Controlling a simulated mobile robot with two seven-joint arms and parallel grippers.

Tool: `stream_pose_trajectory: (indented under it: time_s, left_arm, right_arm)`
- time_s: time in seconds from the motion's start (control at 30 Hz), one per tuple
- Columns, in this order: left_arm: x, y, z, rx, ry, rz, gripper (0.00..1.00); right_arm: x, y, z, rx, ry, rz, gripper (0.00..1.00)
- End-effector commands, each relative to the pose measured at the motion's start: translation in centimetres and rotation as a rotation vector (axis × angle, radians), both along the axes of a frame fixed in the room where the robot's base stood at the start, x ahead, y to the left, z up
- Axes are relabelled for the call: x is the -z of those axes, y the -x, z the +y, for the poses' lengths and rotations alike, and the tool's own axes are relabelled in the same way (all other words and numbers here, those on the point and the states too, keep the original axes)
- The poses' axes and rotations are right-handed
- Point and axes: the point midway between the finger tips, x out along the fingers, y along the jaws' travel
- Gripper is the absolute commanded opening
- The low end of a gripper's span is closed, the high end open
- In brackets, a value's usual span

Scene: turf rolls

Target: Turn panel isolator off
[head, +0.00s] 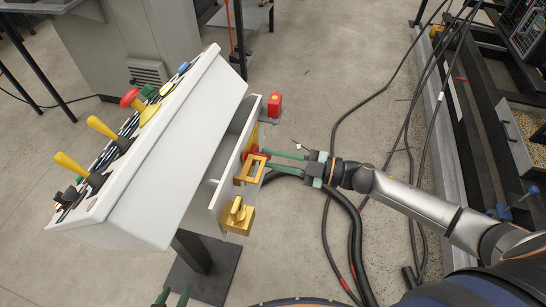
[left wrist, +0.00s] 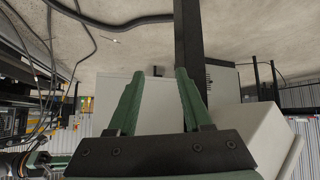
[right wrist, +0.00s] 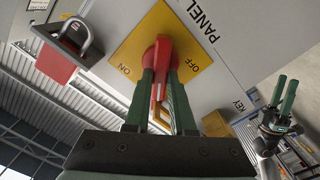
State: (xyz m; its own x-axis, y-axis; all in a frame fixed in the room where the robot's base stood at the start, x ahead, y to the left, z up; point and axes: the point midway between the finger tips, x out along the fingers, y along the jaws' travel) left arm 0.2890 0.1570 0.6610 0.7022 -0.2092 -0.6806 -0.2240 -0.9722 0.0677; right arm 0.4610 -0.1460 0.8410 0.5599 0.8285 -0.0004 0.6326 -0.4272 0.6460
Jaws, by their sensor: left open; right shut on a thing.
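The panel isolator is a red handle (right wrist: 164,62) on a yellow plate (right wrist: 135,45) marked ON at left and OFF at right in the right wrist view. The handle stands roughly upright in that picture, between the two words; I cannot tell its exact setting. My right gripper (head: 268,158) is shut on the red handle, one green finger on each side (right wrist: 161,80). In the head view the handle (head: 250,142) is mostly hidden on the console's right side. My left gripper (head: 174,293) is open and empty at the bottom edge, below the console; its fingers also show in the left wrist view (left wrist: 158,80).
The white console (head: 185,135) carries yellow levers and a red button on top. A red block (head: 275,105) with a padlock shackle (right wrist: 84,32) sits beside the plate. A yellow bracket (head: 241,176) and yellow box (head: 238,222) stick out nearby. Black cables (head: 357,240) lie on the floor.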

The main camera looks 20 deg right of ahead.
Motion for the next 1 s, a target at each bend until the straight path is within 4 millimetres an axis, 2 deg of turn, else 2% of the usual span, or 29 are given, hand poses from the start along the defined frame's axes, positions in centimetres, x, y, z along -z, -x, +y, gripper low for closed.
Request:
stream_pose_trajectory:
  time_s: [0.6, 1.0]
  left_arm:
    - [0.7, -1.1, -1.1, 0.018, 0.015, -0.013, 0.5]
    - [1.6, -1.0, -1.9, 0.036, 0.021, -0.001, 0.5]
  right_arm:
    - [0.6, 0.2, 0.1, 0.0, 0.32, -0.476, 0.0]
    - [0.7, 0.2, 0.2, 0.0, 0.457, -0.679, 0.0]
